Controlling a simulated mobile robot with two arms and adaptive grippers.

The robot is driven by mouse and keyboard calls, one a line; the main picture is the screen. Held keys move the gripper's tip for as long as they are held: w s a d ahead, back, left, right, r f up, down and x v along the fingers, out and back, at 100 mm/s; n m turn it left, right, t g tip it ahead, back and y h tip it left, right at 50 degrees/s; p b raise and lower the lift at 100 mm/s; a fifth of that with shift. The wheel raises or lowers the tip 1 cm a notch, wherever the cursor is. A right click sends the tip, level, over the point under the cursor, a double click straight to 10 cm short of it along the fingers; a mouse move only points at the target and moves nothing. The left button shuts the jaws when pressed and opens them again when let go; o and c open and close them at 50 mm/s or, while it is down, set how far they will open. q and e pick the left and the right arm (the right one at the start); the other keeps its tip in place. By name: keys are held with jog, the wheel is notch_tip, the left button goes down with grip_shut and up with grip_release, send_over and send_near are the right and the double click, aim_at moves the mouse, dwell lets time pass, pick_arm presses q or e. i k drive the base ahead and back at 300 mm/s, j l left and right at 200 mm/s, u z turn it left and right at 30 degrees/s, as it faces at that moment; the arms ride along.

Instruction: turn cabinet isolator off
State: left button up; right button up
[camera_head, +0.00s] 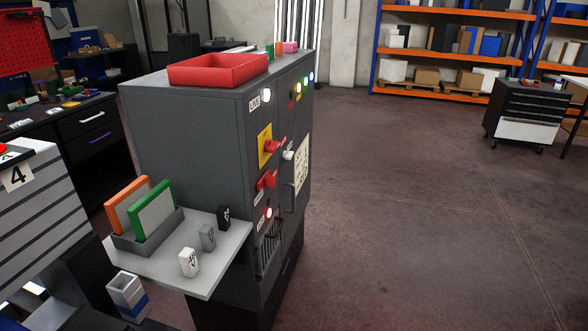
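A dark grey cabinet (190,150) stands at the centre-left, with its front face turned to the right. The isolator, a yellow plate (262,158) with a red handle (269,146), is high on that front face. The face is seen at a steep angle, so I cannot tell the handle's exact position. A second red switch (266,181) sits just below it. A white lamp (266,95) is lit above, beside a label, and a red lamp (268,213) is lit lower down. Neither of my grippers is in view.
A pale side shelf (222,268) juts from the cabinet, holding folders (154,212) and small tags (188,262). A red tray (217,70) lies on top. A striped block (35,205) is at left. The floor (430,220) to the right is clear.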

aim_at(270, 147)
jog(key=i, duration=0.15)
jog(key=i+l+u, duration=0.15)
jog(key=l+u, duration=0.2)
jog(key=l, duration=0.95)
jog(key=l+u, duration=0.35)
jog(key=l, duration=1)
jog(key=i+l+u, duration=0.25)
jog(key=i+l, duration=0.6)
jog(key=i, duration=0.1)
